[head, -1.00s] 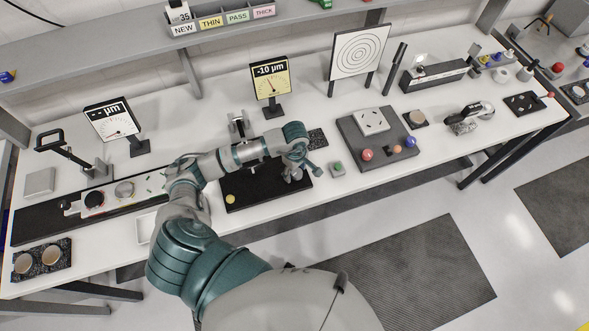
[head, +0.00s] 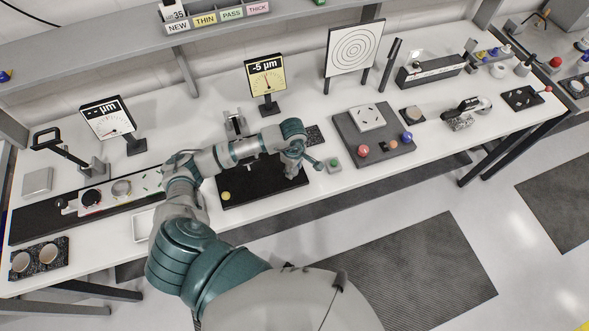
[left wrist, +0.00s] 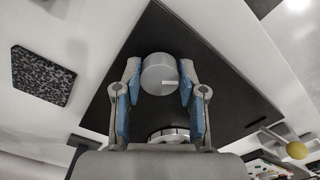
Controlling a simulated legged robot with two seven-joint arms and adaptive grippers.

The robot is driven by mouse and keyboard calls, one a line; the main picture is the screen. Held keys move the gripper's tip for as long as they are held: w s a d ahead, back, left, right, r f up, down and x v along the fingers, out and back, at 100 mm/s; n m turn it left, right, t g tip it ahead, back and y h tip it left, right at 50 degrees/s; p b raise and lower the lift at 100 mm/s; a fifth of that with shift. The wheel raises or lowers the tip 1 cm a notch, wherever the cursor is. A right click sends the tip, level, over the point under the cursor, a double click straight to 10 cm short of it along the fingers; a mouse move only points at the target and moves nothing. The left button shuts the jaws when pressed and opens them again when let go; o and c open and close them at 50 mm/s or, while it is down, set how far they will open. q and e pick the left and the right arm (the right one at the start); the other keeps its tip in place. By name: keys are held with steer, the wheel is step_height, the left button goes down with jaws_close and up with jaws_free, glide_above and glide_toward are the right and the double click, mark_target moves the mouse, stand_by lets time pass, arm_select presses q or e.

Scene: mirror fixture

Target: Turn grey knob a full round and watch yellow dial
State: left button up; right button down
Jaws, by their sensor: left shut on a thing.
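The grey knob (left wrist: 160,72) is a round cylinder with a small pale mark, over a black plate in the left wrist view. My left gripper (left wrist: 160,82) is shut on it, with one blue-padded finger on each side. My right gripper is not in view.
A white dial (head: 109,119) stands at the left. A yellow ball (head: 226,196) is at the black plate's left front.

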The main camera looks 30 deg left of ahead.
arm_select(q)
steer(key=n, duration=0.1)
steer(key=n+b, duration=0.1)
steer(key=shift+w+a+f+n, duration=0.15)
steer(key=shift+a+n, duration=0.1)
steer(key=shift+n, duration=0.15)
steer(key=n+b, duration=0.2)
steer(key=n, duration=0.2)
steer(key=n+b, duration=0.2)
steer(key=n, duration=0.3)
steer(key=shift+n, duration=0.5)
steer(key=o, duration=1)
steer(key=shift+o, duration=0.7)
steer(key=shift+s+a, duration=0.15)
steer(key=shift+s, duration=0.05)
